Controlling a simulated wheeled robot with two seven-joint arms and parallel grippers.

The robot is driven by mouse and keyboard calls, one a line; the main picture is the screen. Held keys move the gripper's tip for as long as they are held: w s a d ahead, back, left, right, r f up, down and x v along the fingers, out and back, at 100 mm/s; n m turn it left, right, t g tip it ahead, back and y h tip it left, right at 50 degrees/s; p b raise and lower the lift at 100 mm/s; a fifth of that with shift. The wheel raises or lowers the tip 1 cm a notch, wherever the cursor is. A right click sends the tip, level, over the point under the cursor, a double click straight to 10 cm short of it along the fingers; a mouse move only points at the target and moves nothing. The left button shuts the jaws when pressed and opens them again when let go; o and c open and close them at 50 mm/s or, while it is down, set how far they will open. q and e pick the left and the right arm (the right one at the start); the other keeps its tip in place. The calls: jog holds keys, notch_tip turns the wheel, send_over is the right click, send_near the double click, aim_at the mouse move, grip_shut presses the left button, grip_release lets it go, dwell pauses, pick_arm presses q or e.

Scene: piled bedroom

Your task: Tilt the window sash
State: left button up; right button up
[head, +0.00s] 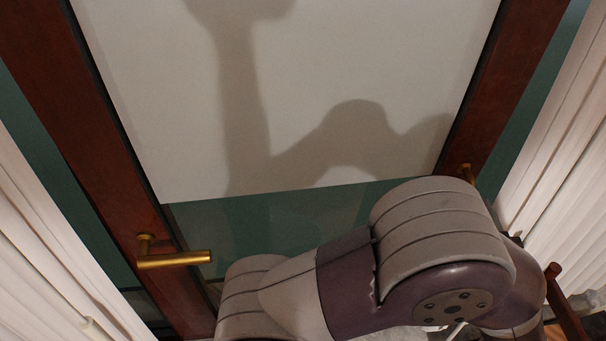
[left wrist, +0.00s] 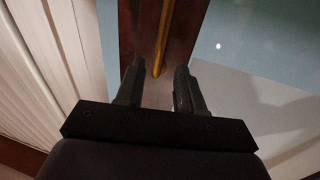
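The window sash has a dark red-brown frame (head: 115,165) around a pane (head: 290,225), with a large pale area across its upper part. A brass handle (head: 175,259) sticks out from the left stile, with no gripper at it. My right gripper is not visible.
White pleated curtains hang at the left (head: 45,250) and right (head: 565,165) of the window. My grey and purple arm covers the lower right of the head view. A reddish wooden piece (head: 565,305) stands at the lower right edge.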

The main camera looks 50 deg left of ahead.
pick_arm(q)
jog(key=shift+v, duration=1.2)
